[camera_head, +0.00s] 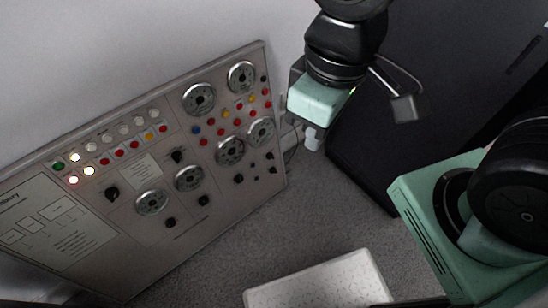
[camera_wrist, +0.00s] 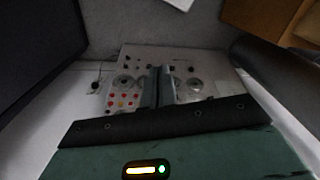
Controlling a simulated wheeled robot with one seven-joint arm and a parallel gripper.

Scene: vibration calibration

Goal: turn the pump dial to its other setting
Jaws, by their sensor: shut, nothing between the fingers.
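A grey control panel (camera_head: 150,245) leans against the wall at the left in the head view. It carries several small black knobs, among them a left knob (camera_head: 112,193) and an upper middle knob (camera_head: 177,156). The labels are too small to read, so I cannot tell which is the pump dial. My gripper (camera_head: 312,143) hangs beside the panel's right edge, apart from the knobs. In the wrist view its two fingers (camera_wrist: 157,86) are together and empty, and they hide part of the panel (camera_wrist: 150,55) beyond.
Round gauges (camera_head: 199,98) and rows of coloured buttons (camera_head: 120,153) cover the panel. A large black cabinet (camera_head: 425,95) stands right of my gripper. A white textured block (camera_head: 318,283) sits on the grey carpet (camera_head: 330,215), which is otherwise clear before the panel.

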